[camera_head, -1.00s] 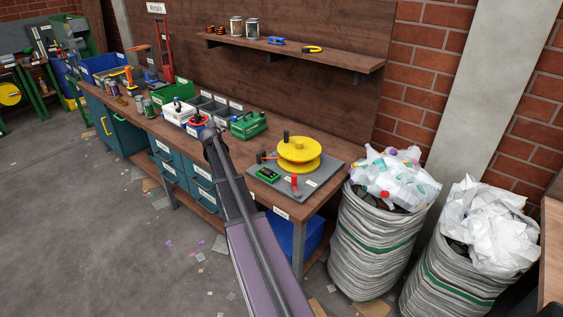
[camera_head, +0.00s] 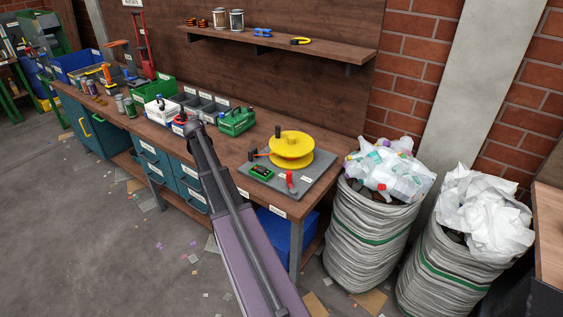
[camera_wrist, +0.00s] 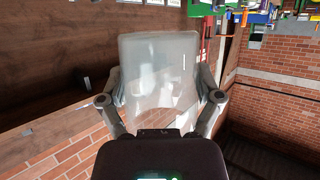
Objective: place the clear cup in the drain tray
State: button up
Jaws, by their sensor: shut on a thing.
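My gripper (camera_wrist: 162,92) is shut on the clear cup (camera_wrist: 158,62) in the wrist view, with one finger on each side of its wall. The cup is translucent, whitish and empty-looking. In the head view my arm reaches out over the workbench, and its far end hides the gripper and the cup. I cannot pick out the drain tray for certain in either view.
The workbench (camera_head: 258,192) carries a green crate (camera_head: 236,121), grey bins (camera_head: 205,104) and a yellow reel (camera_head: 291,146) on a grey board. A shelf (camera_head: 330,48) runs above. Filled sacks (camera_head: 365,235) stand at the right. Floor at left is mostly open.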

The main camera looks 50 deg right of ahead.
jog(key=s+d+f+m+g+h+b, duration=0.1)
jog(key=s+f+m+g+b, duration=0.1)
jog(key=s+f+b, duration=0.3)
jog(key=s+d+f+m+g+h+b, duration=0.1)
jog(key=s+f+m+b, duration=0.1)
jog(key=s+f+b, duration=0.3)
jog(key=s+d+f+m+g+h+b, duration=0.1)
jog(key=s+f+g+h+b, duration=0.1)
jog(key=s+f+b, duration=0.3)
jog(key=shift+s+d+f+m+g, duration=0.1)
jog(key=shift+s+f+m+g, duration=0.1)
jog(key=shift+s, duration=0.95)
jog(key=shift+s+d+f+m+g, duration=0.1)
jog(key=shift+s+m, duration=0.1)
jog(key=shift+s, duration=0.9)
jog(key=shift+s+f+h+b, duration=0.1)
jog(key=shift+s+h+b, duration=0.2)
jog(key=shift+s+b, duration=0.1)
jog(key=shift+w+d, duration=0.1)
jog(key=w+d, duration=0.1)
jog(key=w, duration=0.4)
jog(key=w+d+f+b, duration=0.1)
jog(key=w+d, duration=0.1)
jog(key=w, duration=0.3)
jog(key=w+d, duration=0.2)
jog(key=w, duration=0.3)
jog(key=shift+d+f, duration=0.25)
jog(key=shift+s, duration=0.1)
jog(key=shift+f+b, duration=1.75)
jog(key=shift+b, duration=0.25)
